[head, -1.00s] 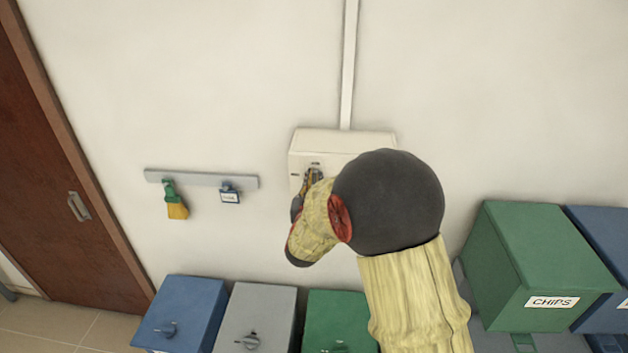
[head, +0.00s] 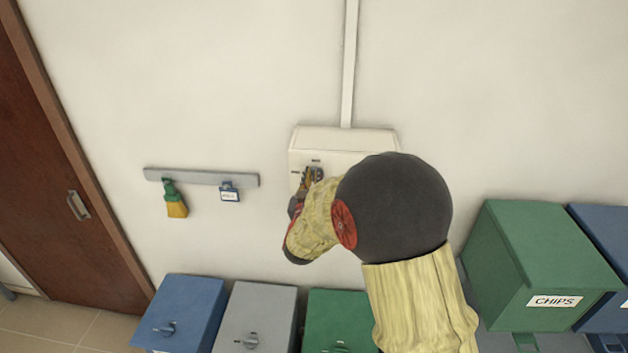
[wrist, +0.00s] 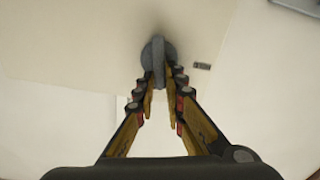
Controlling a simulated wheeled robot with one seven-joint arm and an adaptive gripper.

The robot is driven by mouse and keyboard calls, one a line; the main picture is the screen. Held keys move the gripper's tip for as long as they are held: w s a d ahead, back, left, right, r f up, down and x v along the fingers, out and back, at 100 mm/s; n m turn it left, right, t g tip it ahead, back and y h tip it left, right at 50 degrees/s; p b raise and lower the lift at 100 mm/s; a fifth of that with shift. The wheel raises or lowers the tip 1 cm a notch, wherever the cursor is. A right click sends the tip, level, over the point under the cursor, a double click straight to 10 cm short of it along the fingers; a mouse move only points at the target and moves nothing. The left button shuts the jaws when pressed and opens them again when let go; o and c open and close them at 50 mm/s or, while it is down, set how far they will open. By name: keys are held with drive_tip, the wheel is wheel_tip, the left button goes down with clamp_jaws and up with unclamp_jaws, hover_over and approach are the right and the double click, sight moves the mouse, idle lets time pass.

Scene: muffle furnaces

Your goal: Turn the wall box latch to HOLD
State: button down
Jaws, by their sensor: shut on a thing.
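The wall box (head: 340,139) is a cream box on the wall, partly hidden behind my arm. Its latch is a grey round knob with a raised bar; it shows in the wrist view (wrist: 158,50) and only in part in the head view. My gripper (wrist: 160,80) is shut on the latch bar, with one finger on each side. It also shows at the box front in the head view (head: 311,176). Small dark labels sit by the latch, above and to its left in the head view; I cannot read them.
Blue (head: 181,312), grey (head: 256,318) and green (head: 341,318) bins stand below. A green CHIPS bin (head: 538,262) stands right.

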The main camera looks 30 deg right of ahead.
drive_tip(key=shift+w+a+f+n, duration=0.2)
drive_tip(key=shift+f+n, duration=0.15)
drive_tip(key=shift+n, duration=2.2)
drive_tip(key=shift+w+a+f+n, duration=0.1)
drive_tip(key=shift+a+f+n, duration=0.2)
drive_tip(key=shift+n, duration=2.3)
drive_tip(key=shift+w+a+f+n, duration=0.15)
drive_tip(key=shift+f+n, duration=0.2)
drive_tip(key=shift+n, duration=2.2)
drive_tip(key=c, duration=1.9)
unclamp_jaws()
drive_tip(key=shift+o, duration=0.3)
drive_tip(key=v, duration=1.2)
